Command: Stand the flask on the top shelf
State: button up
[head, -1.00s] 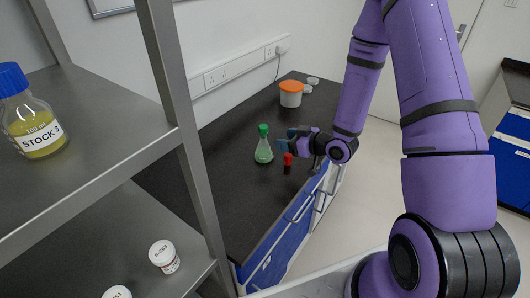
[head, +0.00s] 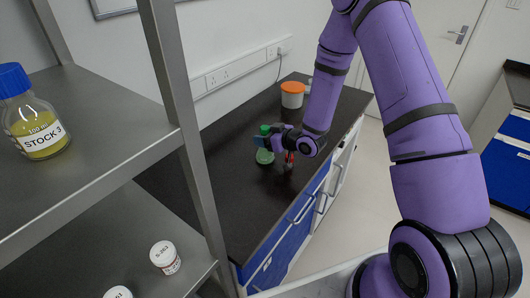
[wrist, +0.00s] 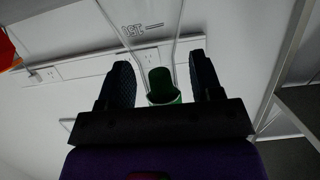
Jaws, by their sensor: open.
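My gripper (head: 262,141) is open around the upper part of the flask, with a gap on each side of the stopper. The top shelf (head: 110,122) is the grey metal board at the left, carrying a bottle.
A blue-capped bottle labelled STOCK 3 (head: 35,118) stands on the top shelf at the left. Small jars (head: 165,257) sit on the lower shelf.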

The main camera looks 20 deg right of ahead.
grip_shut()
jog(key=shift+r, duration=0.2)
dwell(0.3)
